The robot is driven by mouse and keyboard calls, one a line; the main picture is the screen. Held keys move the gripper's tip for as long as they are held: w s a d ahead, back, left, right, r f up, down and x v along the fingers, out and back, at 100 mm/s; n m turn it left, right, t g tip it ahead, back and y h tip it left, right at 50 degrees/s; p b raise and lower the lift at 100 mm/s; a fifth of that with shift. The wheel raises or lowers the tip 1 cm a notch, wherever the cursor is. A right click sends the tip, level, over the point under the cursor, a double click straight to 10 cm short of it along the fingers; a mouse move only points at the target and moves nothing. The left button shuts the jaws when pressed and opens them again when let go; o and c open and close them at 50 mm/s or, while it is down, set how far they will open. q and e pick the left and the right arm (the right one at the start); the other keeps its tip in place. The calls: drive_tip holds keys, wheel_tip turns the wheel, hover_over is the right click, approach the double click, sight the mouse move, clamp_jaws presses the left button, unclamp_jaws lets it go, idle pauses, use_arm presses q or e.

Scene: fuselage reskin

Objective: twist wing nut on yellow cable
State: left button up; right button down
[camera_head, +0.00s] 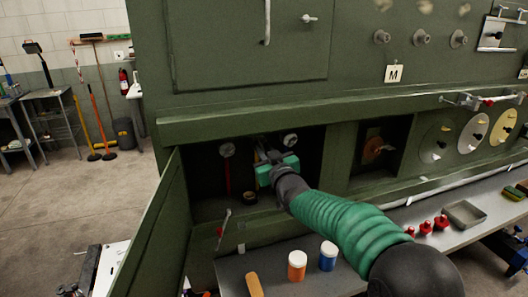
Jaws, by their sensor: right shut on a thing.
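My right gripper (265,155) reaches into the open dark compartment (208,190) of the green fuselage panel. Its teal body and green sleeve come in from the lower right. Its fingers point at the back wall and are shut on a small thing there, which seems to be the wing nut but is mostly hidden. Round pale fittings show to the left (227,150) and right (291,140) of the fingers. A red strip hangs below the left fitting. I cannot make out the yellow cable clearly. My left gripper is not in view.
The compartment's green door (150,235) stands open at the left. Below is a grey shelf (240,275) with an orange jar (297,265), a blue jar (328,256), red items (426,227) and a grey tray (465,214). A second compartment (385,155) lies to the right.

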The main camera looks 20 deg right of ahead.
drive_tip(key=shift+f, duration=0.25)
drive_tip(key=c, duration=1.5)
unclamp_jaws()
drive_tip(key=shift+o, duration=0.5)
drive_tip(key=shift+r, duration=0.15)
drive_tip(key=s+b, duration=0.3)
drive_tip(key=s, duration=1.3)
drive_tip(key=shift+s+d+b, duration=0.25)
drive_tip(key=shift+s+b, duration=0.05)
drive_tip(key=shift+b, duration=0.05)
drive_tip(key=shift+o, duration=0.2)
